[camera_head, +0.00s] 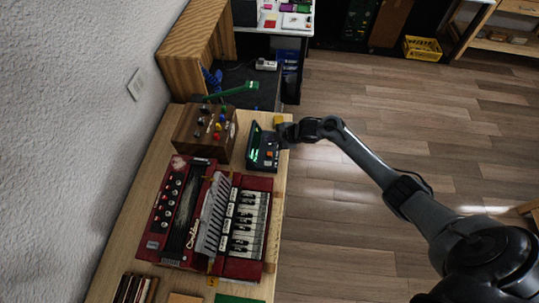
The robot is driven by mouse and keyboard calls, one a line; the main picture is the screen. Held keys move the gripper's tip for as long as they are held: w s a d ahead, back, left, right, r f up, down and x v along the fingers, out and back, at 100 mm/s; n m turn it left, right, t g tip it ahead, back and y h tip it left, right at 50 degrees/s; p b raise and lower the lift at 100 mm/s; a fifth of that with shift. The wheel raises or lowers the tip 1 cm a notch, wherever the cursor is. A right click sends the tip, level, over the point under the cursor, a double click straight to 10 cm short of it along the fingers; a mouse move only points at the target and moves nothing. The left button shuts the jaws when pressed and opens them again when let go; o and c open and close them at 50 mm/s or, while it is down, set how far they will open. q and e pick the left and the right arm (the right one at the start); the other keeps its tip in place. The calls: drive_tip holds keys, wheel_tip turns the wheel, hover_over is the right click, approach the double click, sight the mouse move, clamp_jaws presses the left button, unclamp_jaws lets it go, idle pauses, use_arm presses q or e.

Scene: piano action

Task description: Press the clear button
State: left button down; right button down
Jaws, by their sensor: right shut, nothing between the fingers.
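A small dark device (254,161) with a lit green display and an orange button sits near the right edge of the wooden table. The clear button cannot be singled out at this size. My right gripper (282,132) is at the upper right side of the device, its arm coming in from the right. Its fingers are shut with nothing between them. Whether it touches the device cannot be told. My left gripper is out of view.
A red accordion (205,218) fills the middle of the table (128,190). A wooden box with coloured knobs (199,138) stands left of the device, a green bar (232,92) behind it. Books (134,289) lie at the near end. Open floor lies to the right.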

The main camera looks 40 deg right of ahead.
drive_tip(key=b, duration=0.4)
hover_over(272, 155)
wheel_tip(272, 155, down, 6)
drive_tip(key=shift+w+r, duration=0.1)
drive_tip(key=shift+r, duration=0.1)
drive_tip(key=shift+f+b, duration=0.7)
idle(0.9)
drive_tip(key=shift+f, duration=0.2)
drive_tip(key=shift+f, duration=0.3)
